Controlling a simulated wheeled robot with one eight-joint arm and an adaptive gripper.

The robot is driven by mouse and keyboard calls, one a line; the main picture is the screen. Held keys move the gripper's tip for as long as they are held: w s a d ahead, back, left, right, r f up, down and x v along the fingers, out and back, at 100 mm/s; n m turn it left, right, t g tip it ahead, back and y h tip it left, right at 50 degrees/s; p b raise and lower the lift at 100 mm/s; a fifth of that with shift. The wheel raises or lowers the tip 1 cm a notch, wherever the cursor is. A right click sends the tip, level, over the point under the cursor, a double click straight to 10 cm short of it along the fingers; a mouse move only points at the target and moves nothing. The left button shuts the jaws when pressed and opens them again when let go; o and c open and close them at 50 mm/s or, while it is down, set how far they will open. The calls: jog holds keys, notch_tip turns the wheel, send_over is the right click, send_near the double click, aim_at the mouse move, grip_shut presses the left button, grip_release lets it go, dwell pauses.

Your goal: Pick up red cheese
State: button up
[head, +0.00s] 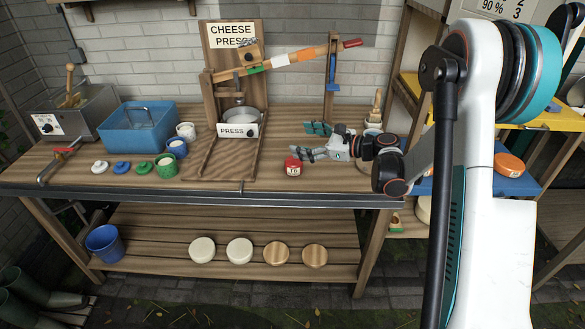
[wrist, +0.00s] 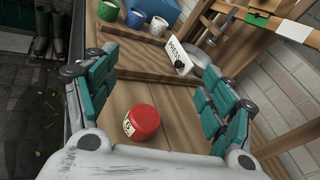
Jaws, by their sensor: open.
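The red cheese (head: 293,167) is a small round red block with a pale label. It sits on the wooden table near the front edge, right of the cheese press. My gripper (head: 312,141) is open, with its fingers spread above and behind the cheese in the head view. In the wrist view the red cheese (wrist: 143,122) lies low between the two teal-padded fingers of my gripper (wrist: 160,100), close to the palm. I see no finger touching it.
The cheese press (head: 232,85) stands left of my gripper, its white PRESS sign (wrist: 178,58) close to one finger. Cups, coloured lids and a blue tub (head: 138,130) are farther left. An orange cheese (head: 509,165) is on the right shelf. The table front beside the red cheese is clear.

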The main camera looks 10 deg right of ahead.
jog(key=w+d+f+m+t+y, duration=0.1)
jog(key=d+f+m+t, duration=0.15)
jog(key=d+f, duration=0.2)
jog(key=b, duration=0.4)
send_near(294, 161)
jog(key=shift+w+a+r+m+g, duration=0.1)
jog(key=shift+w+a+m+g, duration=0.2)
jog(key=shift+w, duration=0.3)
jog(key=shift+w+a+m+g, duration=0.1)
jog(key=shift+w+a+g, duration=0.05)
jog(key=shift+w+a, duration=0.6)
jog(key=shift+b+x, duration=1)
jog(key=shift+x, duration=2.5)
jog(key=shift+r, duration=0.1)
jog(key=c, duration=1.3)
